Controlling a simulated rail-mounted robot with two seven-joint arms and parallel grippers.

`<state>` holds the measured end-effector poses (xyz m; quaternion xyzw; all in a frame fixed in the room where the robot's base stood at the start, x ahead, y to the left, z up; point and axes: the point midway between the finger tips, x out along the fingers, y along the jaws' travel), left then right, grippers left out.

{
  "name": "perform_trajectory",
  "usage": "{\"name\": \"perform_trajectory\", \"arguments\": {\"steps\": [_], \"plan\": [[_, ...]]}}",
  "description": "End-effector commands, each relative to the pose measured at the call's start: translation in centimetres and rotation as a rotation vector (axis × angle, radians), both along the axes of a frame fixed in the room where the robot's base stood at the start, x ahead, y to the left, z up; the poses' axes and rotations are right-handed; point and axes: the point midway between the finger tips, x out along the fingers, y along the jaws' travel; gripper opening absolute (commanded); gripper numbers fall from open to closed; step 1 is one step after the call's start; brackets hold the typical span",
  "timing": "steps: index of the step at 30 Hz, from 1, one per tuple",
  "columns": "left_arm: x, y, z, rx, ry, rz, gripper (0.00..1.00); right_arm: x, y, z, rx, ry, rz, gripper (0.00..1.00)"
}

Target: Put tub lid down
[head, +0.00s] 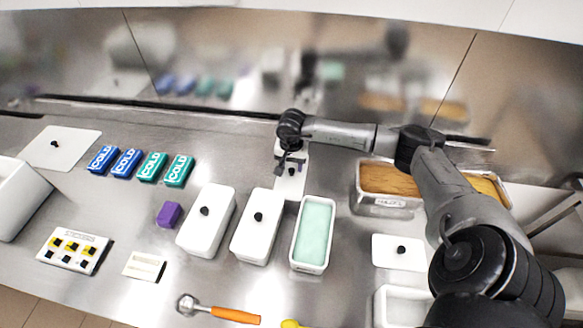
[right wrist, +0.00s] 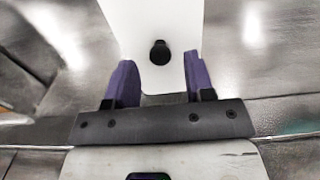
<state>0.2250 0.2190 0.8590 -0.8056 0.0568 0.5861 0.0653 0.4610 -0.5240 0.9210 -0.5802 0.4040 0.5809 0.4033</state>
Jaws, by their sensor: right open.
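A white tub lid (head: 291,184) with a black knob (right wrist: 160,52) appears to lie on the steel counter, behind the open tub of pale green contents (head: 314,232). My right gripper (head: 290,165) is over the lid's far part and hides some of it. In the right wrist view its two purple fingers (right wrist: 158,72) are apart, with the knob between their tips and a gap on each side. I cannot tell how high the fingers are above the lid. My left gripper is not in view.
Two lidded white tubs (head: 206,222) (head: 257,228) stand left of the open tub. Other lids lie at the right (head: 390,259) and far left (head: 70,155). Several COLD packs (head: 152,167), a purple block (head: 168,214), a steel pan (head: 384,206) and an orange-handled scoop (head: 232,315) are around.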

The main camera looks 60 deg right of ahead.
Motion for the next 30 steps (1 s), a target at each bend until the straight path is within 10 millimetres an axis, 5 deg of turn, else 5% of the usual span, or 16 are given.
{"name": "perform_trajectory", "arguments": {"steps": [6, 15, 30], "plan": [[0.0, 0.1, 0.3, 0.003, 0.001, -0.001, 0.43, 0.1, -0.1, 4.5, -0.002, -0.004, 0.0, 0.49], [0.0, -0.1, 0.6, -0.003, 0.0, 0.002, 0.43, 0.0, 0.0, 8.7, 0.0, -0.002, 0.0, 0.49], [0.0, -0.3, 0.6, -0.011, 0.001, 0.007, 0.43, 0.0, 0.0, 9.9, 0.0, -0.001, 0.0, 0.49]]}}
